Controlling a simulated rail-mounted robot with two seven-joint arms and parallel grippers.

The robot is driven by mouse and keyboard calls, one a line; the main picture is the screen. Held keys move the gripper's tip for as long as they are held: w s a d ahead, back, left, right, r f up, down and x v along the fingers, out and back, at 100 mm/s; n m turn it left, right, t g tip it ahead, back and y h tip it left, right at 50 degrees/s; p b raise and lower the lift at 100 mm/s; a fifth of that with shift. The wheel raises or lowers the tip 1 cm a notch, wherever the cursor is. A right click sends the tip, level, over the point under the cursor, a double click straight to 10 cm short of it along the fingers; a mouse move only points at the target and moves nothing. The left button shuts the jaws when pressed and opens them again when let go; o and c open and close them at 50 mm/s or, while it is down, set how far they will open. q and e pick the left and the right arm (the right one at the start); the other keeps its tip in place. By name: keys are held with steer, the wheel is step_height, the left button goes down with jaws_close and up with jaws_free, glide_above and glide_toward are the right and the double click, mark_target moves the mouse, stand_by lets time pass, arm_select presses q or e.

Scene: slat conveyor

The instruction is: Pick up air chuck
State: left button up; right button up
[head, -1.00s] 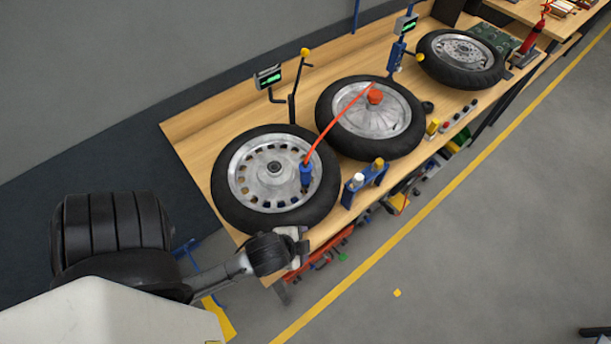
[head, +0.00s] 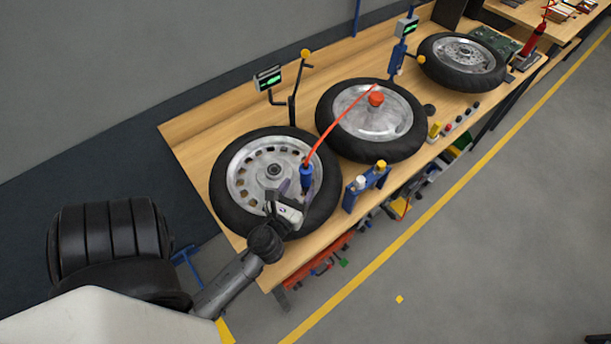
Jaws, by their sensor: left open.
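The air chuck (head: 307,174) is a blue fitting at the end of a thin orange hose (head: 331,127). It stands upright over the right part of the nearest wheel (head: 228,176), a black tyre with a silver slotted rim. My left gripper (head: 294,193) is open, just in front of and to the left of the chuck's lower end. Its fingers point toward the chuck and partly overlap it. I cannot tell whether they touch it. My right gripper is not in view.
Two more wheels lie along the wooden bench (head: 190,138). A blue stand (head: 366,187) with white and yellow knobs is right of the chuck. A gauge on a post (head: 268,78) stands behind the nearest wheel. Red items sit below the bench edge.

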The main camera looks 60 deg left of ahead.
mark_target(303, 180)
arm_select(q)
steer(key=p+x, duration=0.1)
steer(key=x, duration=0.5)
steer(key=shift+w+r+p, duration=0.1)
steer(key=shift+p, duration=0.2)
steer(key=shift+w+a, duration=0.35)
steer(key=shift+w, duration=0.05)
steer(key=c, duration=0.9)
steer(key=shift+c, duration=1.2)
